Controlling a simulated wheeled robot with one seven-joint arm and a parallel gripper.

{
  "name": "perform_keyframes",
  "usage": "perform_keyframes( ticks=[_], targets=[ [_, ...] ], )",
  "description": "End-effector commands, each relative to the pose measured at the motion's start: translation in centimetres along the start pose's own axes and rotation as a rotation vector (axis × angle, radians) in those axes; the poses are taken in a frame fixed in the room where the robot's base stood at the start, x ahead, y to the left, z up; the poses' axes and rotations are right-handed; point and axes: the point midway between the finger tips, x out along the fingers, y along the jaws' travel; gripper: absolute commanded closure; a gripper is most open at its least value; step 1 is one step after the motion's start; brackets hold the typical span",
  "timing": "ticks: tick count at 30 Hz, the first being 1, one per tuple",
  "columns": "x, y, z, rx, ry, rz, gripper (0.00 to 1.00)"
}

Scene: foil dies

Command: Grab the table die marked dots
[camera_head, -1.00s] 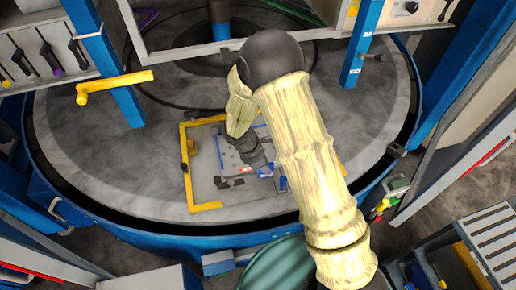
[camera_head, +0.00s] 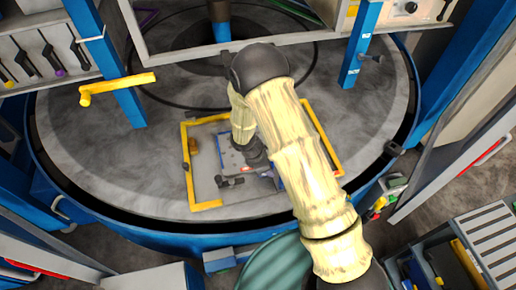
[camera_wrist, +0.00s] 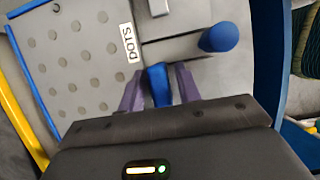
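The die marked DOTS is a grey plate with rows of round dots and blue edging. In the wrist view the plate (camera_wrist: 75,50) fills the upper left, with its DOTS label (camera_wrist: 130,44) beside the dots. One blue handle (camera_wrist: 158,84) stands between the purple fingers of my gripper (camera_wrist: 159,88); a second blue handle (camera_wrist: 219,37) is to the right. The fingers look apart, one on each side of the handle, with narrow gaps. In the head view my gripper (camera_head: 232,181) is low over the die (camera_head: 231,158), whose right part my arm hides.
A yellow frame (camera_head: 187,180) surrounds the die on the round grey table (camera_head: 90,150) with a blue rim. A blue post with a yellow lever (camera_head: 118,86) stands at the left. The table is bare to the left of the frame.

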Motion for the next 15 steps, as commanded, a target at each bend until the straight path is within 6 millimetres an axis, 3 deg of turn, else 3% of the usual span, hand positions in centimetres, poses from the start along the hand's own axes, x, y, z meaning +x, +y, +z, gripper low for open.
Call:
perform_keyframes(
  ticks=[1,5,15],
  targets=[
    [-0.01,0.00,0.00,0.000,0.000,0.000,0.77],
    [-0.02,0.01,0.00,0.000,0.000,0.000,1.00],
    [-0.03,0.03,-0.01,0.000,0.000,0.001,1.00]
  ],
)
